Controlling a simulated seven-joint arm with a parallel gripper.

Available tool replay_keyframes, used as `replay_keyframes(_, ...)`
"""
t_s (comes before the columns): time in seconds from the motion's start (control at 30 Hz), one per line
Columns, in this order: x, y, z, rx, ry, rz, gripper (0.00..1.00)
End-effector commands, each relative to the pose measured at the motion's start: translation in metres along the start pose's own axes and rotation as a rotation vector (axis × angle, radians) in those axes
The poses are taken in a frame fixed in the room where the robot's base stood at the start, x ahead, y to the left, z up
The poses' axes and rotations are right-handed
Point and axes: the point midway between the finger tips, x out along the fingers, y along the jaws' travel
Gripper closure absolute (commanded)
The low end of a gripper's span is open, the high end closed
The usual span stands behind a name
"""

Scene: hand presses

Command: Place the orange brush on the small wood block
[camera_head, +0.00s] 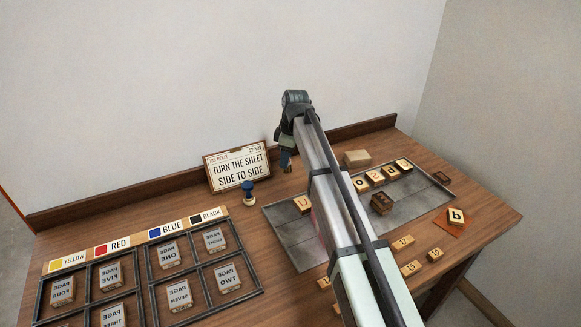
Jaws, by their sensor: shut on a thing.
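My gripper (287,146) hangs at the far end of my arm, above the back of the table near the middle. My arm crosses the middle of the view and hides part of the table.
A grey metal plate (290,232) bears several letter blocks and a dark block (381,203). A sign (237,167) and a blue-topped stamp (249,192) stand left of my gripper. A compartment rack (259,283) is front left. An orange card (449,230) lies right, under a letter block.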

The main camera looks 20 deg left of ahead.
Motion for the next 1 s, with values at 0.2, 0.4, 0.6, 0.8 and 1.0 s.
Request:
replay_keyframes(0.2,-0.016,0.014,0.027,0.038,0.000,0.006,1.00)
replay_keyframes(0.4,-0.030,0.050,0.089,0.124,0.001,0.022,1.00)
replay_keyframes(0.6,-0.050,0.104,0.156,0.217,0.003,0.040,1.00)
replay_keyframes(0.8,-0.070,0.156,0.211,0.284,0.005,0.049,1.00)
replay_keyframes(1.0,-0.086,0.204,0.231,0.267,0.004,0.044,1.00)
